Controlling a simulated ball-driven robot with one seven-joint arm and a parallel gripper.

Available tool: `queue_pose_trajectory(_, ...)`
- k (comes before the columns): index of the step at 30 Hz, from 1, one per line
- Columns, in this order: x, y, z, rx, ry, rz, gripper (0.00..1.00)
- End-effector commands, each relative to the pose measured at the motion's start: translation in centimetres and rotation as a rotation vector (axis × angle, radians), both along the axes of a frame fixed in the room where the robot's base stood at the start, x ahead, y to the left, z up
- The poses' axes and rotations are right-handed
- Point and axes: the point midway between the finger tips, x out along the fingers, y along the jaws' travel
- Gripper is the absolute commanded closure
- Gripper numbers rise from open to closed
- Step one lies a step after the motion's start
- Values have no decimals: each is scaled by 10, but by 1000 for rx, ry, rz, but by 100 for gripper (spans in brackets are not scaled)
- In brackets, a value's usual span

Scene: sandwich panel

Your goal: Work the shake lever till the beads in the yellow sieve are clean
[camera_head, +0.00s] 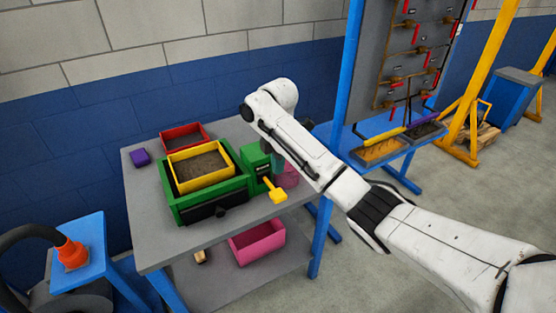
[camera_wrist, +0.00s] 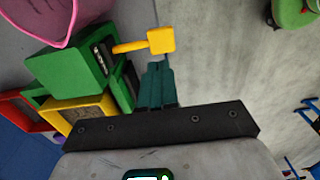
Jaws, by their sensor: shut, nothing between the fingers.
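The yellow sieve (camera_head: 233,169) sits in a green frame (camera_head: 178,213) on the grey table. Dark grainy material fills it; single beads cannot be told apart. The yellow shake lever (camera_head: 276,193) sticks out from a green box (camera_head: 255,158) at the frame's right. In the wrist view the lever (camera_wrist: 161,41) lies just beyond my gripper (camera_wrist: 155,65), whose dark teal fingers are together and empty. I cannot tell whether the fingertips touch the lever. The sieve's yellow rim (camera_wrist: 62,103) shows at the left there.
A red tray (camera_head: 166,137) stands behind the sieve, a purple block (camera_head: 140,157) at the back left. A pink bin (camera_head: 257,244) is on the lower shelf. The table's front left is clear.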

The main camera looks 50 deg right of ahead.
Motion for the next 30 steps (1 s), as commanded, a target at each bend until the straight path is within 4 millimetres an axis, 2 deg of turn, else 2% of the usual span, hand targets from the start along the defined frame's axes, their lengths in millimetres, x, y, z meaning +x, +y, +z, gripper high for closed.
queue_pose_trajectory(7, -1, 0, -47, 0, 4, -1, 100)
queue_pose_trajectory(15, 0, 0, -80, -1, 1, 0, 100)
queue_pose_trajectory(20, 0, 0, -87, -1, -1, 0, 100)
queue_pose_trajectory(30, 0, -1, -88, -1, -2, 0, 100)
